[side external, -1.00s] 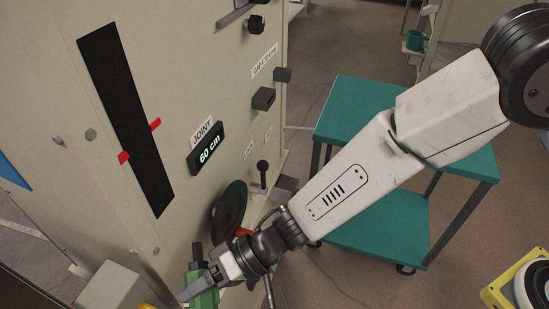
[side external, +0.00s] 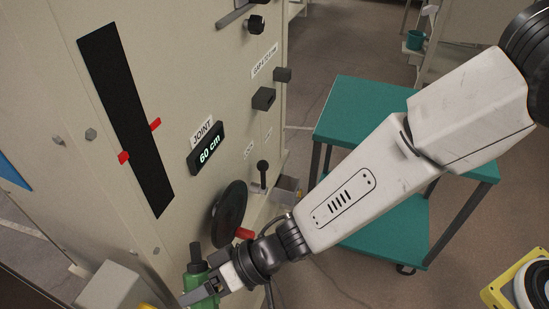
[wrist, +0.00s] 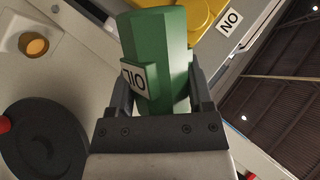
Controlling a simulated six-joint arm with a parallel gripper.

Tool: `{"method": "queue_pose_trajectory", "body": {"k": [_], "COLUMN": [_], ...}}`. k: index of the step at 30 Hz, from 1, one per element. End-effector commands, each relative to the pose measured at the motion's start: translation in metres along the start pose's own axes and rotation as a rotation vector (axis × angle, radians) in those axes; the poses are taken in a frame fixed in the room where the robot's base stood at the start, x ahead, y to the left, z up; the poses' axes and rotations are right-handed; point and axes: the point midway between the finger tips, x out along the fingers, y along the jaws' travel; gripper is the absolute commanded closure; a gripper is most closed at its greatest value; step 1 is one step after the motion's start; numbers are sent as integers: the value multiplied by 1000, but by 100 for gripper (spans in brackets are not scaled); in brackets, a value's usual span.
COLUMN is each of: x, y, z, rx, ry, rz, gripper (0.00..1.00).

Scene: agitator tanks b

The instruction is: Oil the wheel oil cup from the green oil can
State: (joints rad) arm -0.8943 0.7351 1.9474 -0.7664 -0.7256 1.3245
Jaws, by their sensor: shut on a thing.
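The green oil can (side external: 205,300) is in my gripper (side external: 212,290) at the bottom of the side view, left of the handwheel. In the wrist view the can (wrist: 155,45) with its "OIL" label sits between both fingers of my gripper (wrist: 158,95), which is shut on it. The can's lower part is cut off in the side view. The black handwheel (side external: 229,213) with a red handle (side external: 245,234) is on the panel; the wheel also shows in the wrist view (wrist: 45,140). I cannot tell for certain which part is the wheel oil cup.
The beige panel has a "JOINT 60 cm" display (side external: 205,148), a black lever (side external: 262,173) and a small grey box (side external: 288,188). A grey box (side external: 112,288) juts out at the bottom left. A teal cart (side external: 350,110) stands behind my arm.

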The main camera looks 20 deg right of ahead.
Motion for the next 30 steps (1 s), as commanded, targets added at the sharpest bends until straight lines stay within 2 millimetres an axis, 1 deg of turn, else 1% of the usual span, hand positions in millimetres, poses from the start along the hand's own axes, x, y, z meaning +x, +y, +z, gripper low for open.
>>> {"method": "queue_pose_trajectory", "body": {"k": [8, 22, 30], "x": [0, 0, 0], "y": [0, 0, 1], "z": [0, 0, -1], "rx": [-106, -125, -214], "ry": [37, 44, 75], "rz": [42, 51, 88], "gripper": [100, 100, 100]}}
